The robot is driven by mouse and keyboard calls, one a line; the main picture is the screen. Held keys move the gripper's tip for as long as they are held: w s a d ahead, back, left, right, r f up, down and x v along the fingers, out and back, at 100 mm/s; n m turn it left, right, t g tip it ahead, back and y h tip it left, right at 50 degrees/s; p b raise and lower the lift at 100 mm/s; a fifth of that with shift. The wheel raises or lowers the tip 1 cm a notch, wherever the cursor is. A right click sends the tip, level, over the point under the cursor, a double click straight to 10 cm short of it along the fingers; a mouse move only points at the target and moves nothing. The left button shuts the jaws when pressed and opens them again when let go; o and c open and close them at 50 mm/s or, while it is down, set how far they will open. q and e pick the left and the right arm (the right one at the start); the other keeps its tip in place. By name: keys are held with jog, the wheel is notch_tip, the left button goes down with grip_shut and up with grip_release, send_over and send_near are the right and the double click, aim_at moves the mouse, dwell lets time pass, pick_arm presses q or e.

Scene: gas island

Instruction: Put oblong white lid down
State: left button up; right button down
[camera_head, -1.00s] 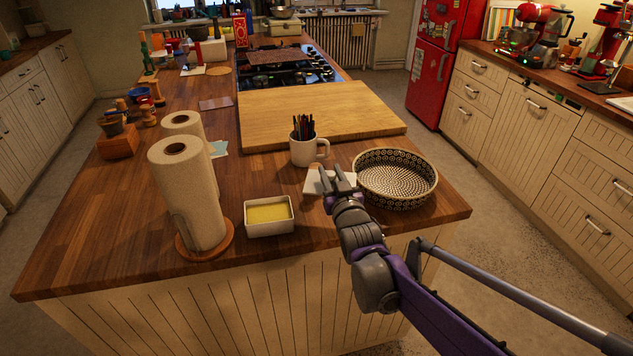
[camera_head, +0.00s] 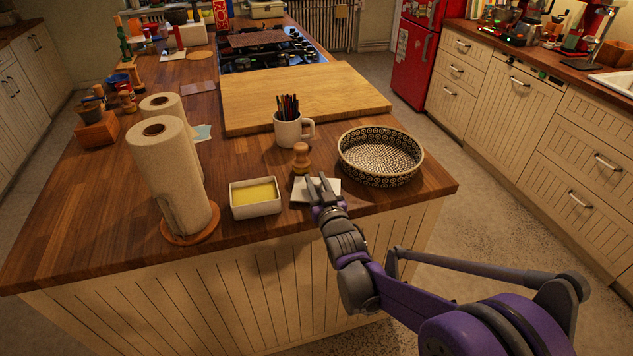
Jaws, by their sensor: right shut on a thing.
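The oblong white lid (camera_head: 332,190) is at the front of the wooden counter, between the white butter dish (camera_head: 254,210) and a patterned round dish. My right gripper (camera_head: 318,181) reaches in from the front right and is shut on the lid, its fingers covering the middle of it. The lid looks low, at or just above the counter; I cannot tell whether it touches. The butter dish to its left is uncovered and shows yellow butter. My left gripper is not in view.
A small wooden shaker (camera_head: 301,158) stands just behind the lid. The patterned round dish (camera_head: 380,157) is close on the right. A white mug of pencils (camera_head: 288,131) and a cutting board (camera_head: 300,95) are farther back. Paper towel rolls (camera_head: 170,175) stand left.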

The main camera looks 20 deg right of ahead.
jog(key=shift+f, duration=0.15)
jog(key=c, duration=0.6)
grip_release()
